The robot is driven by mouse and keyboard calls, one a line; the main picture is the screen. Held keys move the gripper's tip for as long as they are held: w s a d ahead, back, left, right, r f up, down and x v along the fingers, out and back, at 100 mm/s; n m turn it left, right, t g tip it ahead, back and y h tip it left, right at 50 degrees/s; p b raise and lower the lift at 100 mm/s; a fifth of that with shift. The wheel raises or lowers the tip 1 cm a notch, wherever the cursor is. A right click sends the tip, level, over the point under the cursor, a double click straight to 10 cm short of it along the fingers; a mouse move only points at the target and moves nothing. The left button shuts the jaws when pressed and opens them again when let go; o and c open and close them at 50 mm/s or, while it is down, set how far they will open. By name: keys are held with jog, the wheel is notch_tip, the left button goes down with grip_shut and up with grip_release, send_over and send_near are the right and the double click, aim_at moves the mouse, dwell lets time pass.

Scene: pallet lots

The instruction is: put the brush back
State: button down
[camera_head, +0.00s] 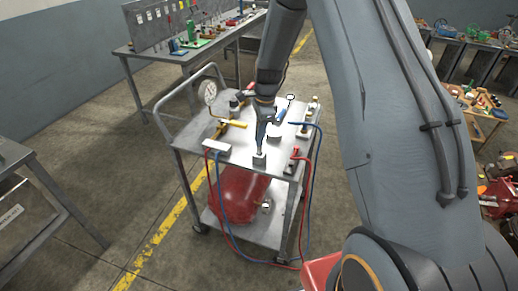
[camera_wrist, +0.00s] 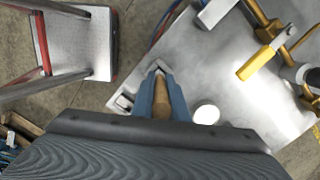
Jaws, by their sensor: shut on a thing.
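The brush shows in the wrist view as a tan wooden handle (camera_wrist: 162,102) between the blue fingers of my gripper (camera_wrist: 161,88). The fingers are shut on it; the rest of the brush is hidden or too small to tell. In the head view my gripper (camera_head: 261,136) points down over the metal trolley's top (camera_head: 238,156). A small dark block (camera_head: 259,161) with a pale top sits just below the fingertips; I cannot tell whether anything touches it.
A yellow tool (camera_head: 235,123), a white block (camera_head: 216,145), a red valve (camera_head: 296,153) and a round gauge (camera_head: 210,88) are on the trolley. Blue and red hoses hang off its sides. A red tank (camera_head: 238,198) lies on the lower shelf. A workbench (camera_head: 190,50) stands behind.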

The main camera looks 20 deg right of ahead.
jog(key=shift+f+b, duration=1.05)
jog(key=shift+f, duration=1.05)
jog(key=shift+f, duration=0.15)
jog(key=c, duration=1.7)
grip_release()
jog(key=shift+c, duration=0.2)
